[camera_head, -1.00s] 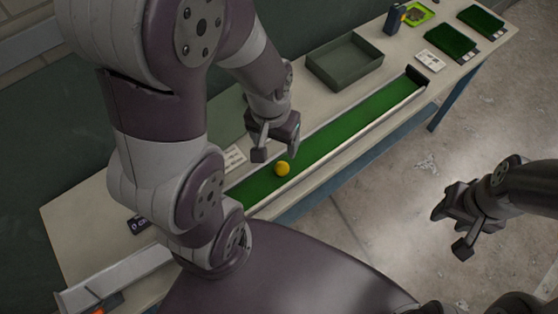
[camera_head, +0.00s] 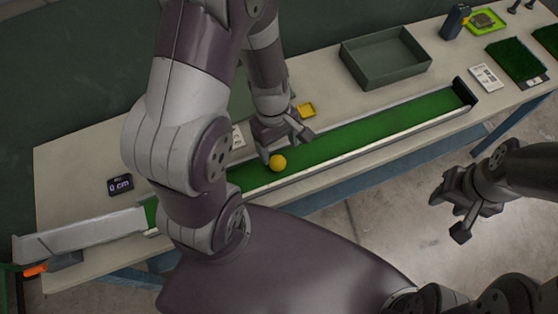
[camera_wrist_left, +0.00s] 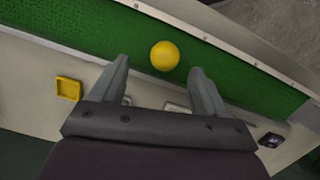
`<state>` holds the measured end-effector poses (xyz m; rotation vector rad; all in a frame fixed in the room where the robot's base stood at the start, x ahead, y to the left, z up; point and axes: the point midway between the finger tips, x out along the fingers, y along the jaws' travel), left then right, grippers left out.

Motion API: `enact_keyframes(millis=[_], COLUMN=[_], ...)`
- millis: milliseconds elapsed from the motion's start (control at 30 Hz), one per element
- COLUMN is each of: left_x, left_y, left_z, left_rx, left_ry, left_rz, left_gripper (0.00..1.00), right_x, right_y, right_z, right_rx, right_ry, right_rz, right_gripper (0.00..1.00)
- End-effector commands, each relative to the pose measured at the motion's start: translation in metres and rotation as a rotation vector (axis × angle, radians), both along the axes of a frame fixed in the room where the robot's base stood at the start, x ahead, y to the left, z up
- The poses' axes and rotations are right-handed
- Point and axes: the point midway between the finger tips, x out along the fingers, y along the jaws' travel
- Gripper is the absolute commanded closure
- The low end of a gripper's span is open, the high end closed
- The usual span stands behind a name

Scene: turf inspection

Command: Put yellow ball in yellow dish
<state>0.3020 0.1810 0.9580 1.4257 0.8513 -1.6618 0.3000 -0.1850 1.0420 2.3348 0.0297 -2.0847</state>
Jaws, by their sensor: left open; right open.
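The yellow ball (camera_head: 278,163) rests on the green turf of a long track. It also shows in the left wrist view (camera_wrist_left: 165,56), just beyond and between the fingertips. The small square yellow dish (camera_head: 306,110) sits on the table behind the track, and in the left wrist view (camera_wrist_left: 69,89) it is left of the fingers. The dish looks empty. My left gripper (camera_head: 287,150) is open above the track, close to the ball and not closed on it. My right gripper (camera_head: 451,212) is open and empty, out in front of the table.
The turf track (camera_head: 370,131) has raised rails and a dark end stop. A ramp (camera_head: 85,235) joins its left end. A grey tray (camera_head: 387,58) stands behind it. A display (camera_head: 119,185) is at left. Turf samples (camera_head: 517,61) and a dark blue device (camera_head: 455,22) are at right.

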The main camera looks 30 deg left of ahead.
Motion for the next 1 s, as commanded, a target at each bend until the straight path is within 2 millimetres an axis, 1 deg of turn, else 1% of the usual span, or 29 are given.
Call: enact_keyframes(millis=[200,233,333,533,567,600,667,700,733,767,800,1000], left_x=[-0.005,-0.005,-0.005,-0.005,-0.005,-0.005,-0.005,-0.005,-0.005,-0.005,-0.005,-0.005], left_y=[-0.001,-0.001,-0.002,-0.002,-0.002,-0.002,-0.002,-0.002,-0.002,-0.002,-0.002,-0.002], left_z=[-0.043,-0.047,-0.053,-0.052,-0.052,-0.051,-0.051,-0.051,-0.051,-0.051,-0.051,-0.050], left_rx=[0.000,0.001,0.000,0.000,0.000,0.000,0.000,0.000,0.000,0.000,0.000,0.000], left_ry=[0.004,0.003,0.001,0.001,0.001,0.001,0.001,0.001,0.001,0.001,0.001,0.001], left_rz=[-0.001,0.000,0.000,-0.001,-0.001,-0.001,-0.001,-0.001,-0.001,-0.001,-0.001,-0.001], left_gripper=[0.26,0.26,0.26,0.26,0.35,0.48,0.68,0.81,0.85,0.85,0.90,0.90], right_x=[0.000,0.000,0.000,0.000,0.000,0.000,0.000,0.000,0.000,0.000,0.000,0.000], right_y=[0.000,0.000,0.000,0.000,0.000,0.000,0.000,0.000,0.000,0.000,0.000,0.000], right_z=[-0.015,-0.016,-0.018,-0.016,-0.016,-0.016,-0.016,-0.016,-0.016,-0.016,-0.016,-0.016], right_rx=[0.000,0.000,0.000,0.000,0.000,0.000,0.000,0.000,0.000,0.000,0.000,0.000], right_ry=[0.000,0.000,0.000,0.000,0.000,0.000,0.000,0.000,0.000,0.000,0.000,0.000], right_rz=[0.000,0.000,0.000,0.000,0.000,0.000,0.000,0.000,0.000,0.000,0.000,0.000], right_gripper=[0.57,0.57,0.57,0.57,0.57,0.57,0.57,0.57,0.57,0.57,0.57,0.57])
